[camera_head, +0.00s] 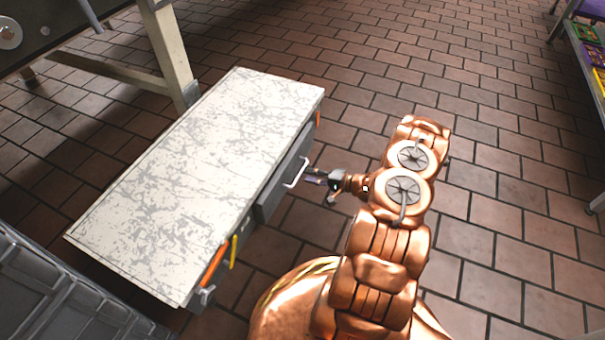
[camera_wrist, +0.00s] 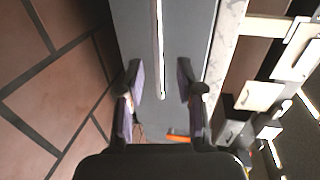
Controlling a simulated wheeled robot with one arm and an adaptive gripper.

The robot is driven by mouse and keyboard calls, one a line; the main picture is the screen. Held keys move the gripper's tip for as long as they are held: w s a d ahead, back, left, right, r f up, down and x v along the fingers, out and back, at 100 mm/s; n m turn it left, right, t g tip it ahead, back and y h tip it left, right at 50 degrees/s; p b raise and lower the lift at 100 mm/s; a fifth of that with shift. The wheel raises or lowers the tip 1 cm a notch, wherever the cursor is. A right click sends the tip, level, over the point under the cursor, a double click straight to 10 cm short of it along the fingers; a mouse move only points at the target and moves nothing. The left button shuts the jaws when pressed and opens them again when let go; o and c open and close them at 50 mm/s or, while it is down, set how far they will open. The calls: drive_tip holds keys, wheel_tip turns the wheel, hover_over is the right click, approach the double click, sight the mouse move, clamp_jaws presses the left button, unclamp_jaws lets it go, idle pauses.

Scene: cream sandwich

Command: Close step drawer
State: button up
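The step drawer (camera_head: 285,176) is a dark grey front in the long side of a low bench with a white, marbled top (camera_head: 205,170). It stands a little out from the bench side. A pale bar handle (camera_head: 297,172) is fixed on its front. My gripper (camera_head: 312,177) is just right of the handle in the head view. In the wrist view my gripper (camera_wrist: 161,82) has its fingers spread apart, with the grey drawer front (camera_wrist: 136,30) ahead and the bar handle (camera_wrist: 158,45) between them. I cannot tell whether the fingers touch the handle.
Orange and yellow tools (camera_head: 214,262) hang on the bench's near side. A grey crate (camera_head: 50,290) stands at the lower left and a table leg (camera_head: 170,55) behind the bench. A shelf (camera_head: 590,60) is at the upper right. The brick floor (camera_head: 500,190) on the right is clear.

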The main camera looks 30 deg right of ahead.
sight(300, 173)
drive_tip(key=shift+b+x, duration=0.75)
drive_tip(key=shift+x, duration=1.65)
clamp_jaws()
